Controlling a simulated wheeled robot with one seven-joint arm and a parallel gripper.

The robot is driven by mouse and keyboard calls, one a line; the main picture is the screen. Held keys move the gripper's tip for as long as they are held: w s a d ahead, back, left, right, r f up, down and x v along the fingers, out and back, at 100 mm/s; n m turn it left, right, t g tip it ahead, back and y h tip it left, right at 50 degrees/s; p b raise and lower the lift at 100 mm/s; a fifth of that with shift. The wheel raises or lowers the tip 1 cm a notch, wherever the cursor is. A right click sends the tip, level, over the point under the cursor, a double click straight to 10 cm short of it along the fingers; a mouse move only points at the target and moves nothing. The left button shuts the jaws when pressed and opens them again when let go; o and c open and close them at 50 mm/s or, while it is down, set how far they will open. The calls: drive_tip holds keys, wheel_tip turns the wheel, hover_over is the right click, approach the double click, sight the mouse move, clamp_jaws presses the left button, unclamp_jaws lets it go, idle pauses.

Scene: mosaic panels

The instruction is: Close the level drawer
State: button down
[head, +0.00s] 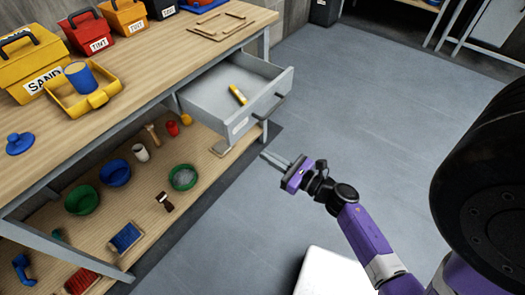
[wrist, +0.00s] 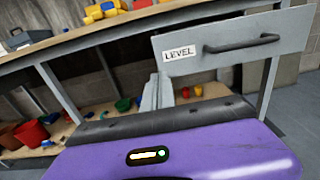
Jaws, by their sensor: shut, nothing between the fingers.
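The level drawer (head: 222,90) is a grey drawer pulled out from under the wooden workbench top. In the wrist view the fingers (wrist: 158,92) point toward the bench, below and left of the handle.
The workbench top (head: 150,85) holds several labelled boxes, a yellow tray (head: 95,102) with a blue can, and a wooden frame (head: 222,25). The lower shelf (head: 150,185) holds bowls, cups and brushes. The grey floor (head: 350,110) right of the drawer is clear.

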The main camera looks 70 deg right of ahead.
sight(187, 108)
drive_tip(key=p+x, duration=0.2)
drive_tip(key=x, duration=0.8)
drive_tip(key=shift+w+d+r, duration=0.1)
drive_tip(key=shift+w+d, duration=0.1)
drive_tip(key=shift+w, duration=0.1)
drive_tip(key=shift+w+d, duration=0.1)
drive_tip(key=shift+w, duration=0.6)
drive_tip(key=shift+w, duration=0.1)
drive_tip(key=b+x, duration=0.3)
drive_tip(key=x, duration=0.4)
drive_tip(key=b+x, duration=0.3)
drive_tip(key=x, duration=0.5)
drive_tip(key=b+x, duration=0.4)
drive_tip(key=x, duration=0.4)
drive_tip(key=shift+d+f, duration=0.2)
drive_tip(key=shift+f, duration=0.05)
drive_tip(key=shift+w+d+r, duration=0.1)
drive_tip(key=shift+w, duration=0.45)
drive_tip(key=shift+w+r+b, duration=0.15)
drive_tip(key=shift+r+b, duration=0.1)
drive_tip(key=shift+b, duration=0.05)
